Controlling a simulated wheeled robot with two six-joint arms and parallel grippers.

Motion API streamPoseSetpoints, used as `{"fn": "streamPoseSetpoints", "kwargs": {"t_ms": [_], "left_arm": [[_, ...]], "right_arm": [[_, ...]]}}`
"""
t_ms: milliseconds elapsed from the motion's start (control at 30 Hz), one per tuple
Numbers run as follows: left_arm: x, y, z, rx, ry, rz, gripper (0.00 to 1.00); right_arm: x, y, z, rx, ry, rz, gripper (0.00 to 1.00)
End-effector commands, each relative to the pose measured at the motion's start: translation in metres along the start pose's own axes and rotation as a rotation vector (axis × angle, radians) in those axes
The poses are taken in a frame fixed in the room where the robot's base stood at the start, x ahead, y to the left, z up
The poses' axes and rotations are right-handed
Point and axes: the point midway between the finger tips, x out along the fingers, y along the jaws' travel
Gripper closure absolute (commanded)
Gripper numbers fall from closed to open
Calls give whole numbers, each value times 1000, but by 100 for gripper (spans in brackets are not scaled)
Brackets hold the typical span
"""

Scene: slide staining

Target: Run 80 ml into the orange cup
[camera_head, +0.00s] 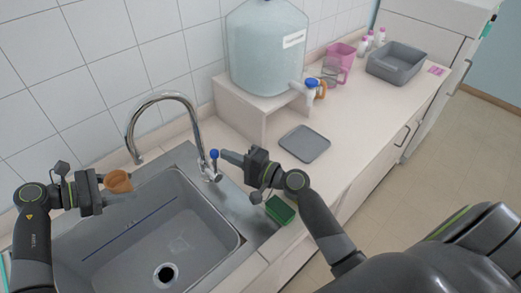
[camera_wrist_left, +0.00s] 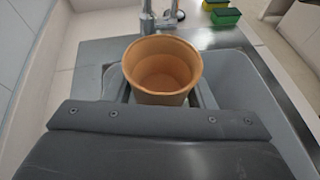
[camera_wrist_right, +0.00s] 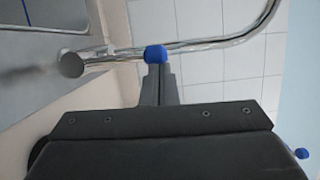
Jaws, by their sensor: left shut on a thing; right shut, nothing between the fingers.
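The orange cup (camera_head: 119,181) is in my left gripper (camera_head: 105,181), over the left part of the sink. In the left wrist view the orange cup (camera_wrist_left: 163,70) is upright with its mouth open, and no liquid shows inside. The chrome faucet (camera_head: 172,97) arches above the sink; its left end comes down close to the cup, and I cannot tell if it is right over the mouth. No water stream is visible. My right gripper (camera_head: 222,155) is shut and empty, its tips at the faucet's blue knob (camera_head: 214,154). The blue knob (camera_wrist_right: 155,54) also shows at the fingertips in the right wrist view.
The grey sink (camera_head: 205,243) is empty. A green sponge (camera_head: 280,209) lies at its right edge. A large water container (camera_head: 266,50) with a tap stands on a raised shelf. A grey tray (camera_head: 304,143), a pink jug (camera_head: 340,58) and a grey bin (camera_head: 397,63) are on the counter.

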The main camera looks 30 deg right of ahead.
Motion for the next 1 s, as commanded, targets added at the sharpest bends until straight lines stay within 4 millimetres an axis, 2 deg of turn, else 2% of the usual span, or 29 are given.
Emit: {"fn": "streamPoseSetpoints", "kwargs": {"t_ms": [167, 533, 800, 1000], "left_arm": [[0, 0, 0, 1, 0, 0, 75], [0, 0, 0, 0, 0, 0, 75], [0, 0, 0, 0, 0, 0, 75], [0, 0, 0, 0, 0, 0, 75]], "right_arm": [[-29, 1, 0, -2, 1, 6, 100], [-118, 1, 0, 1, -1, 10, 100], [-162, -1, 0, 1, -1, 7, 100], [-184, -1, 0, 1, -2, 6, 100]]}}
